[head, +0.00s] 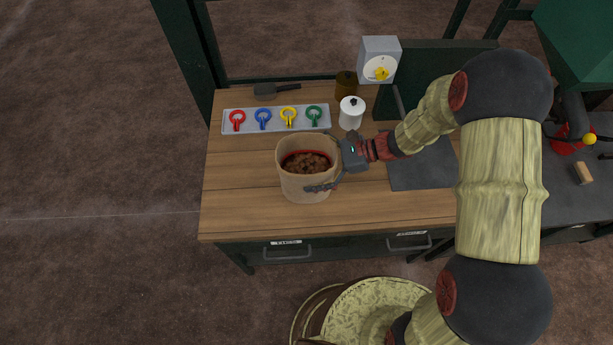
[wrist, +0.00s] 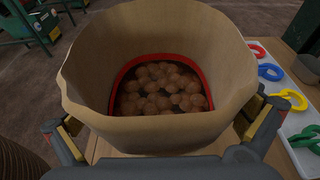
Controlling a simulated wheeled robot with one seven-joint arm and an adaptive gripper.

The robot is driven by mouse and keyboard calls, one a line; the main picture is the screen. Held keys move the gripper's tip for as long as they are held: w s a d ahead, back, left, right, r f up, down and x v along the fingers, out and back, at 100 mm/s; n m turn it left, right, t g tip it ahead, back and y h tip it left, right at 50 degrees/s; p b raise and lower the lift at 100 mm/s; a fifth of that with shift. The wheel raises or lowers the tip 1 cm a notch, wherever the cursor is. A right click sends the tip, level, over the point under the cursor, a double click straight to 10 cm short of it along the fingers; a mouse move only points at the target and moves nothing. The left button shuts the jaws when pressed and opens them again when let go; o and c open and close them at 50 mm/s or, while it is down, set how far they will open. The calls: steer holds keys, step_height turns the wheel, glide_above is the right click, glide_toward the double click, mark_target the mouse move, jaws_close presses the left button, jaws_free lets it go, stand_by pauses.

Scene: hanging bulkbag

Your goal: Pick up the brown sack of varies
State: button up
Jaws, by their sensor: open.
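The brown sack (head: 307,183) stands upright on the wooden table, open at the top, with round brown lumps and a red band inside. In the wrist view the sack (wrist: 160,133) fills the middle, between the two fingers. My gripper (head: 332,165) is at the sack's right side in the head view. It is open, with one finger at the near side of the sack; the other finger is mostly hidden behind it. In the wrist view a finger shows at each side of the sack (wrist: 85,30); I cannot tell whether they touch it.
A grey tray (head: 326,124) with red, blue, yellow and green rings lies behind the sack. A dark mat (head: 420,172) lies right.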

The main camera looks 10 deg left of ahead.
steer(key=shift+r, duration=0.1)
steer(key=c, duration=1.8)
